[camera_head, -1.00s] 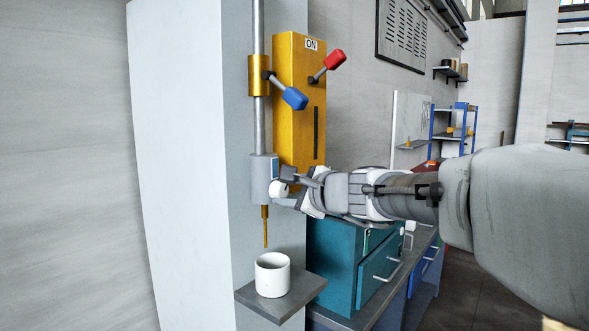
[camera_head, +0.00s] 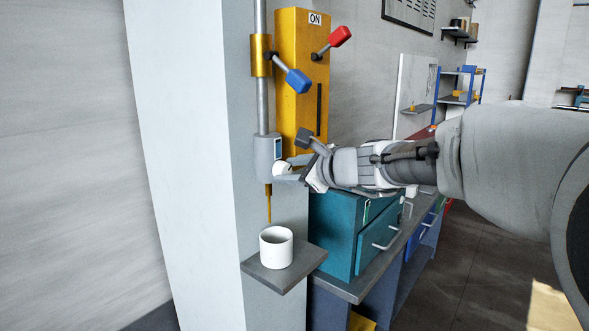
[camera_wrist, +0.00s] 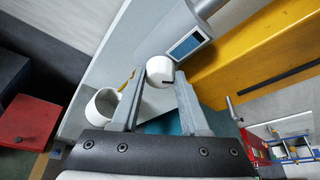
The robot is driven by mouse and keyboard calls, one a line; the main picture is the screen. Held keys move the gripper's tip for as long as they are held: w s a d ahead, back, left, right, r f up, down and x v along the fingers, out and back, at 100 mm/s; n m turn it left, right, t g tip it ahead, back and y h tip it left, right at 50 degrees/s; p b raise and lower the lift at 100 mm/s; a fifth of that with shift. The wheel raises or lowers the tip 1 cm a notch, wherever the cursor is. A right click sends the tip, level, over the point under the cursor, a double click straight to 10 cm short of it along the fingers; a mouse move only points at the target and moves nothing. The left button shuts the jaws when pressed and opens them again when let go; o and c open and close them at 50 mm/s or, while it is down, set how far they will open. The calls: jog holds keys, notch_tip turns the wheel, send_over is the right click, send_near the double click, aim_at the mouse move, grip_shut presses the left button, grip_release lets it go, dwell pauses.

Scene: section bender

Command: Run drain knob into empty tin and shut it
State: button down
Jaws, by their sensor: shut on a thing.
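The white round drain knob (camera_head: 281,169) is on the lower front of a grey cylinder (camera_head: 265,148) with a small display. My gripper (camera_wrist: 160,76) is shut on the knob, one finger on each side; the knob (camera_wrist: 160,68) shows a dark slot in the wrist view. Below the cylinder hangs a thin yellow-brown spout (camera_head: 268,205); I cannot tell whether its thin lower part is liquid. The white tin (camera_head: 276,248) stands upright and open-topped under it on a grey shelf (camera_head: 274,277). The tin (camera_wrist: 103,105) also shows in the wrist view; its contents are unclear.
A yellow box (camera_head: 296,90) marked ON carries a red lever (camera_head: 340,37). A blue lever (camera_head: 298,81) sits on the pipe's yellow collar. A teal drawer cabinet (camera_head: 336,235) stands on the bench right of the shelf, below my arm. Bare floor lies to the right.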

jog(key=shift+c, duration=2)
grip_release()
jog(key=b+v, duration=0.1)
jog(key=v, duration=1.6)
jog(key=shift+d, duration=0.2)
